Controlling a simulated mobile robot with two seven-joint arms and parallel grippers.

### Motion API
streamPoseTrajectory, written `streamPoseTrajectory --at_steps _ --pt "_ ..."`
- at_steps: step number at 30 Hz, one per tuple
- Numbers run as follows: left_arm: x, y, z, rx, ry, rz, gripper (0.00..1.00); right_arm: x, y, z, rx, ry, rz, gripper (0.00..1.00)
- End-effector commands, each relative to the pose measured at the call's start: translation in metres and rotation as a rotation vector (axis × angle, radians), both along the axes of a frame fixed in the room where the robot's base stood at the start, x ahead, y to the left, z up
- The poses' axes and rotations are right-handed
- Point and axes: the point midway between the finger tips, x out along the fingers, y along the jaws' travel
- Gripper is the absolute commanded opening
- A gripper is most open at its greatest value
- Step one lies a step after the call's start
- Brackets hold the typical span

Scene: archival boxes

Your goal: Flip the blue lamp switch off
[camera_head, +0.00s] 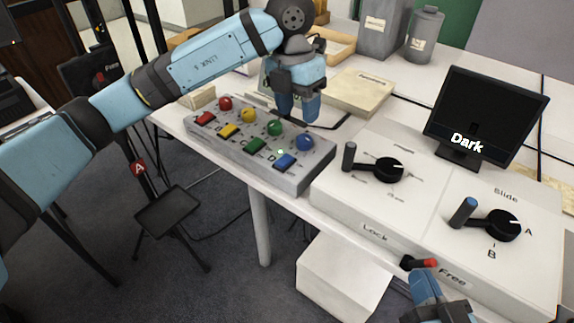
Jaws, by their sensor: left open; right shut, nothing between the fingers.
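A grey control box (312,176) on the table carries a row of round red, yellow, green and blue domes and a row of rectangular switches in the same colours. The blue rectangular switch (285,162) is at the box's near right end, with the blue dome (305,142) behind it. My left gripper (297,110) is open, pointing down above the back of the box, behind the green and blue domes, apart from the switch. My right gripper (432,290) is shut and empty at the bottom edge, partly cut off.
To the right, a white console has a Lock dial (377,170), a Slide dial (501,225) and a screen (484,115) reading "Dark". A red-tipped lever (427,263) is on its front by "Free". Boxes (359,92) and a grey canister (425,35) stand behind.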

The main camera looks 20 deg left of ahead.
Motion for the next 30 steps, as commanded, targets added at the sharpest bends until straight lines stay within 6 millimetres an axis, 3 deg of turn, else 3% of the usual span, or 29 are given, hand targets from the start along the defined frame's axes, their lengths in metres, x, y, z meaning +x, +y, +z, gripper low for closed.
streamPoseTrajectory --at_steps 3,8,16,24,30 --pt "0.009 0.017 0.004 0.093 -0.045 0.042 0.53 -0.001 0.001 -0.004 0.011 -0.014 0.004 0.00" --pt "0.011 0.022 -0.001 0.123 -0.056 0.057 0.53 -0.001 0.003 0.001 0.023 -0.034 0.009 0.00" --pt "0.010 0.022 -0.054 0.121 -0.052 0.053 0.53 -0.004 0.009 0.021 0.090 -0.133 0.034 0.00" --pt "0.011 0.021 -0.106 0.118 -0.053 0.054 0.53 -0.004 0.012 0.011 0.089 -0.110 0.053 0.00" --pt "0.011 0.021 -0.126 0.118 -0.054 0.053 0.53 -0.003 0.013 0.003 0.075 -0.081 0.061 0.00"
